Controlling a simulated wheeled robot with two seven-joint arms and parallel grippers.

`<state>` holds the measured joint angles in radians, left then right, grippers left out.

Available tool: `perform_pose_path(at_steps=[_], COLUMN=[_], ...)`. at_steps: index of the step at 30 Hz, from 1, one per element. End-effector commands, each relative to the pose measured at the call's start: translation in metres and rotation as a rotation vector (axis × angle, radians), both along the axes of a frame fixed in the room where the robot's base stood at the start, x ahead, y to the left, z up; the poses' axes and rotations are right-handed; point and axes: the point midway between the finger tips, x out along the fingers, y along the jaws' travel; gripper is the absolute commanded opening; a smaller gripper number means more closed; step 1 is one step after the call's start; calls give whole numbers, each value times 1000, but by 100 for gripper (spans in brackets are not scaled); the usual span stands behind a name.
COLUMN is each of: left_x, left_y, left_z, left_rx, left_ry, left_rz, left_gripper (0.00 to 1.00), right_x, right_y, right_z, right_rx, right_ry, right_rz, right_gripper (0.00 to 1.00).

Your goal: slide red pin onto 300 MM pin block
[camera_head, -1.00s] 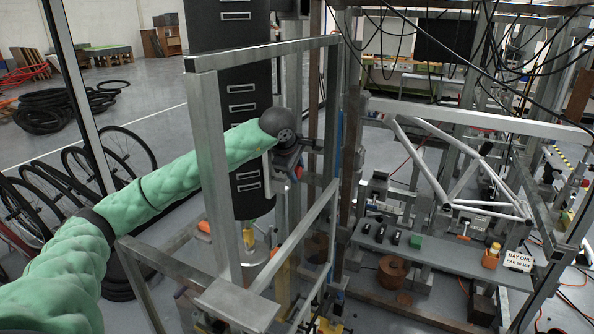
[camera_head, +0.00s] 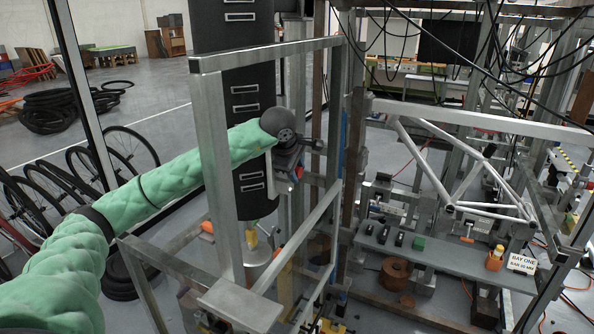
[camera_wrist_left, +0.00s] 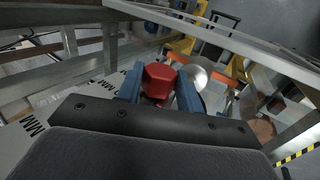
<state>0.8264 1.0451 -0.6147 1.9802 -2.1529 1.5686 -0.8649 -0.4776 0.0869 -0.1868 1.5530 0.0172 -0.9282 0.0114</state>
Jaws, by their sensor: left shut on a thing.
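The red pin (camera_wrist_left: 159,80) sits between the blue fingers of my left gripper (camera_wrist_left: 160,92) in the left wrist view. The fingers are shut on its sides, and only its red faceted head shows clearly. In the head view my left gripper (camera_head: 296,172) hangs in front of the black column, seen through the upright metal frame, and a small bit of red shows at its tip. White plates with "MM" lettering (camera_wrist_left: 98,90) lie below and left of the fingers in the wrist view. Their numbers are not readable, so I cannot tell which is the 300 MM pin block. My right gripper is not in view.
A grey metal frame (camera_head: 214,170) stands close around my left forearm and gripper. A grey shelf (camera_head: 445,262) with small dark blocks and a "BAY ONE" sign (camera_head: 521,263) is at right. Cables hang above. Bicycle wheels (camera_head: 95,165) stand at left.

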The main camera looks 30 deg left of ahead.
Motion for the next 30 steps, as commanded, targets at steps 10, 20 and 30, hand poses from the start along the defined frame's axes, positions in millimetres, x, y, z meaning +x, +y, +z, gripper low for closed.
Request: perform_pose_path(at_steps=[10,20,30], left_x=[0,0,-1], left_y=[5,6,10], left_z=[1,1,10], left_rx=[2,2,4], left_ry=[0,-1,-3], left_rz=[3,5,8], left_gripper=[20,62,62], right_x=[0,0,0], right_y=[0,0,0], right_z=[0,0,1], right_rx=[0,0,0], right_ry=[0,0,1], right_rz=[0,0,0], right_gripper=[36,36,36])
